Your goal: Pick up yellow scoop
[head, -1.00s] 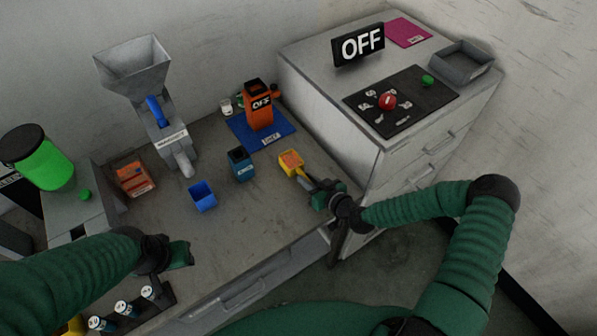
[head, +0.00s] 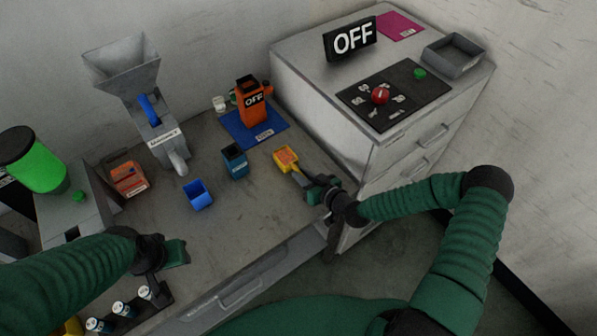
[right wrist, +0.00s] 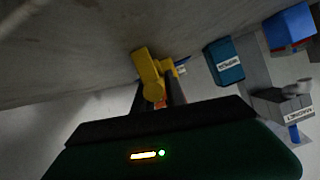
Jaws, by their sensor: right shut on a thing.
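The yellow scoop (head: 286,158) has orange contents in its bowl and is on or just above the grey table, right of the centre. My right gripper (head: 304,181) is shut on its handle, coming from the right. In the right wrist view the yellow scoop (right wrist: 151,72) sits between the gripper's two dark fingers (right wrist: 160,95). I cannot tell whether the scoop touches the table. My left gripper (head: 176,252) is empty over the table's front left; its finger gap is not clear.
A teal box (head: 235,162) and a blue box (head: 198,196) stand left of the scoop. An orange container (head: 252,103) stands on a blue mat (head: 262,138) behind. A grey cabinet (head: 325,112) rises to the right. A hopper machine (head: 125,75) is at the back left.

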